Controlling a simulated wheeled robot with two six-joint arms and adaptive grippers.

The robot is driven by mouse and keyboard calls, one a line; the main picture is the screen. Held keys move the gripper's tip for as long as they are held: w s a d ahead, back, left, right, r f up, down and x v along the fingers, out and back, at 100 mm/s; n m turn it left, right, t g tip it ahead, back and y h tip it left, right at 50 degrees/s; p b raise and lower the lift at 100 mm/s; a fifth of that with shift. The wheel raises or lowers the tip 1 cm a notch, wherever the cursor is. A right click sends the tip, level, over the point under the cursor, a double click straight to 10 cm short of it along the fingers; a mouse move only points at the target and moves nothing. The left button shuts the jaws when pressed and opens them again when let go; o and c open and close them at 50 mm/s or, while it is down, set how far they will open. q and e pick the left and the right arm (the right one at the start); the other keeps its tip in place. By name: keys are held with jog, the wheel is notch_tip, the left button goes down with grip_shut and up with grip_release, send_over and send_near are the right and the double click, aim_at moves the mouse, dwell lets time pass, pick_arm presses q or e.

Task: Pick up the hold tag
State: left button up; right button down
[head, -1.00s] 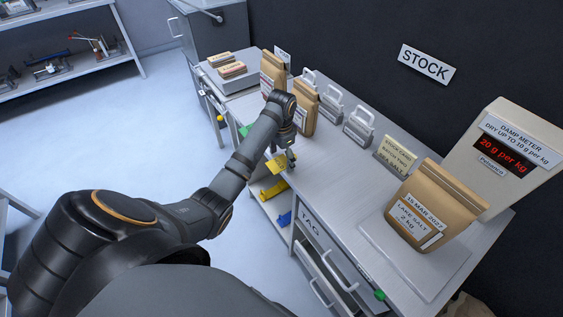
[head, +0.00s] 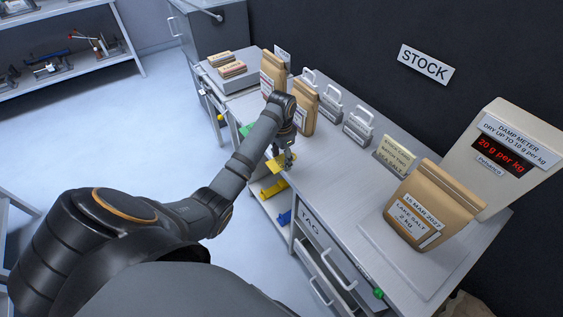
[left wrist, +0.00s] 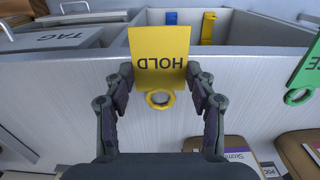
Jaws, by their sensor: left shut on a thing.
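The hold tag (left wrist: 159,42) is a yellow plate with HOLD reading upside down and a ring at its lower end in the left wrist view. My left gripper (left wrist: 159,83) is shut on it, one finger at each side edge near the ring. In the head view the gripper (head: 287,160) is at the front edge of the counter, with the yellow tag (head: 279,165) at its fingertips. My right gripper is not in view.
A green tag (left wrist: 308,70) hangs to the right in the left wrist view. Paper bags, including a lake salt bag (head: 428,208), and metal-handled scoops or weights (head: 358,127) stand on the counter (head: 335,185). An open drawer (head: 325,268) is below.

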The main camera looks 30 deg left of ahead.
aim_at(282, 161)
pick_arm(q)
jog(key=shift+c, duration=0.4)
jog(key=shift+f+b, duration=0.1)
jog(key=shift+b, duration=0.65)
notch_tip(282, 161, up, 4)
jog(key=shift+w+r+p, duration=0.1)
jog(key=shift+p, duration=0.35)
jog(key=s+d+r+p, duration=0.2)
jog(key=s+r+p, duration=0.7)
jog(key=s, duration=0.5)
jog(key=shift+r+p, duration=0.2)
jog(key=shift+p, duration=0.95)
jog(key=shift+s+d, duration=0.1)
